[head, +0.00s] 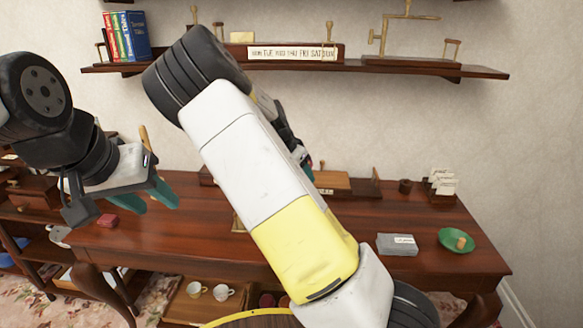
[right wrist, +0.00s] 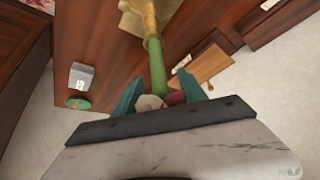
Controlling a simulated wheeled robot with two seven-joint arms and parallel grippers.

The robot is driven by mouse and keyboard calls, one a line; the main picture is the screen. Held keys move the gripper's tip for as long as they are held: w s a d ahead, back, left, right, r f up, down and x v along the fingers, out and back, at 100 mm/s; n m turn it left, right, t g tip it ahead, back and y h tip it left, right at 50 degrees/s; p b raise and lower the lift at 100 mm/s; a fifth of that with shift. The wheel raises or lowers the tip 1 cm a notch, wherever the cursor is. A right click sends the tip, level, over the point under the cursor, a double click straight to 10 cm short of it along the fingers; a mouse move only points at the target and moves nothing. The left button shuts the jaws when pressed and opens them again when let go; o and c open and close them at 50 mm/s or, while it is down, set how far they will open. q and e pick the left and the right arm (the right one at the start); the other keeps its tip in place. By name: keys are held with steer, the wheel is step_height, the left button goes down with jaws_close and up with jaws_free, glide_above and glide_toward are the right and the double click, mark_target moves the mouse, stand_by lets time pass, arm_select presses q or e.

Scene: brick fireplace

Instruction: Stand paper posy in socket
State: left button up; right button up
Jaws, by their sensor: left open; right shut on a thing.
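The paper posy (right wrist: 157,70) has a green stem and pale and red heads near my palm in the right wrist view. My right gripper (right wrist: 161,82) is shut on it, with teal fingers on either side. The stem points away from me toward a brass piece (right wrist: 133,20) on the desk, likely the socket. I cannot tell whether the stem's end is in it or only above it. In the head view my own right arm hides most of the right gripper and the posy. My left gripper (head: 152,198) is open and empty above the desk's left side.
The wooden desk (head: 345,245) carries a grey box (head: 397,244), a green dish (head: 456,239) and a card holder (head: 441,186) at right. A small red box (head: 107,220) lies near the left gripper. A wall shelf (head: 430,67) runs above.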

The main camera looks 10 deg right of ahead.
steer(key=shift+f, duration=1.7)
steer(key=o, duration=1.4)
steer(key=v, duration=0.7)
steer(key=shift+s+a+r, duration=0.15)
steer(key=shift+a+r, duration=0.05)
steer(key=shift+r, duration=0.1)
